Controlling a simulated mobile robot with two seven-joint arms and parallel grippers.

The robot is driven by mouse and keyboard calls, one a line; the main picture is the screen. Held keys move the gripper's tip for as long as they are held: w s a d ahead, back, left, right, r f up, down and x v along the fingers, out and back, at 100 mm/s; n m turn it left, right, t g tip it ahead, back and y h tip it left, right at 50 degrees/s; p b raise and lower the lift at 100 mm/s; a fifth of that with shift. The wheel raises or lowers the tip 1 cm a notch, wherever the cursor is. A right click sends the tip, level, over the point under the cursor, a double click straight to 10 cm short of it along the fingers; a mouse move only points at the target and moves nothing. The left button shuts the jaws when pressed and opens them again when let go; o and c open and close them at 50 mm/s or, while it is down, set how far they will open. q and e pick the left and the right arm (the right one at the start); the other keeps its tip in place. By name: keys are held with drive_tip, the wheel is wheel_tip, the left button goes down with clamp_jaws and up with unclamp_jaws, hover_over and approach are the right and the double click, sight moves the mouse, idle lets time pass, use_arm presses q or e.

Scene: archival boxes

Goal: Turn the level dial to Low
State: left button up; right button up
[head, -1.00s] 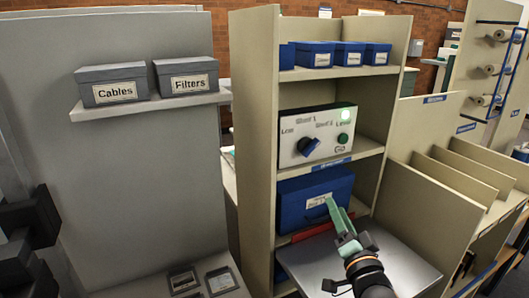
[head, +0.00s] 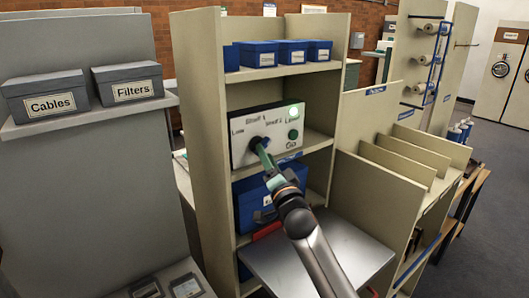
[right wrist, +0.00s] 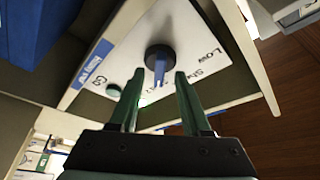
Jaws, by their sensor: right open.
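The level dial (head: 257,142) is a dark round knob with a blue pointer on a white panel (head: 237,157) in the shelf unit. In the right wrist view the dial (right wrist: 159,54) has its blue pointer toward my gripper, not toward the word Low on the right; its exact setting is unclear. My right gripper (head: 264,150) is at the dial and partly hides it. In the right wrist view its green fingers (right wrist: 159,74) are open, one on each side of the blue pointer, with gaps visible. My left gripper is out of view.
A blue box (head: 247,206) sits on the shelf below, and a grey tray surface (head: 345,255) juts out in front. Shelf side walls flank the panel.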

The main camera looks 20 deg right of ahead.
drive_tip(key=shift+x, duration=0.9)
drive_tip(key=shift+c, duration=0.2)
clamp_jaws()
